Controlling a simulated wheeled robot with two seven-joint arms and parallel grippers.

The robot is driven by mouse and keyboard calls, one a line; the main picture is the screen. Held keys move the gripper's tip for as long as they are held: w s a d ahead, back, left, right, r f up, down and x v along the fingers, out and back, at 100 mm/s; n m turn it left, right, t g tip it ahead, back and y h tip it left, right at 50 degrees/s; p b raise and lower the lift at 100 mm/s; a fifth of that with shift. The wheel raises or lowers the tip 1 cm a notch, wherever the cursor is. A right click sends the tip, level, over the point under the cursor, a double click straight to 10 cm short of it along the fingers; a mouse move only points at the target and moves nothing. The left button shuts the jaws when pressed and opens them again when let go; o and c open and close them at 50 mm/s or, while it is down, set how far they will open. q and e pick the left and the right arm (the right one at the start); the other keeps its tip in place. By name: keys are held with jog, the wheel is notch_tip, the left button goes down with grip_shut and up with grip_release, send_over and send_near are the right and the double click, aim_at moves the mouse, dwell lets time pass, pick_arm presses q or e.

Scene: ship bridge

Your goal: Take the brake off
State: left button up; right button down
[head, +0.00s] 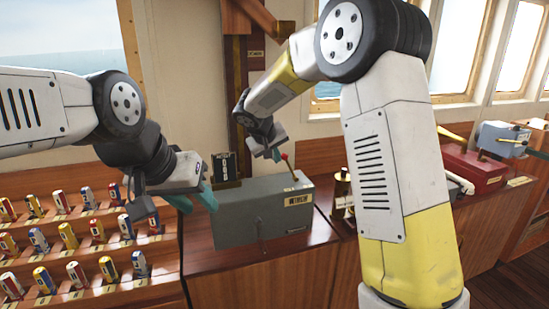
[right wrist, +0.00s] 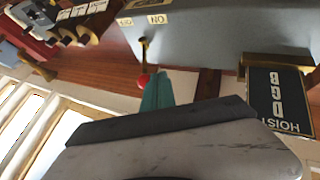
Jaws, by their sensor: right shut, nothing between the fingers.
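A grey winch box (head: 250,222) stands on the wooden counter. A brass lever with a red knob (head: 284,157) rises from its top, and the knob also shows in the right wrist view (right wrist: 143,82). An ON label (right wrist: 158,19) and a second small label (right wrist: 125,21) sit near the lever's foot. I cannot tell which label the lever leans to. My right gripper (head: 272,153) is shut and empty, its teal fingertip close beside the knob; contact is unclear. My left gripper (head: 196,199) is at the box's left side, its teal fingers apart, with nothing visible between them.
Stepped wooden racks (head: 85,245) with several coloured flag rolls are at left. A brass item (head: 342,187) stands right of the box, and a red box (head: 472,170) is farther right.

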jog(key=shift+d+r, duration=0.1)
jog(key=shift+w+d+r+m+g+y, duration=0.15)
jog(key=shift+d+r+g+y, duration=0.1)
jog(key=shift+d+y, duration=0.2)
jog(key=shift+w+d+r+m+g+y, duration=0.15)
jog(key=shift+d+r+y, duration=0.1)
jog(key=shift+d+y, duration=0.15)
jog(key=w+d+m+g+y, duration=0.1)
jog(key=w+d+y, duration=0.2)
jog(key=d+y, duration=0.3)
jog(key=shift+d+r+m+g, duration=0.4)
jog(key=shift+d+r, duration=0.05)
jog(key=shift+d, duration=1)
jog(key=shift+d, duration=0.2)
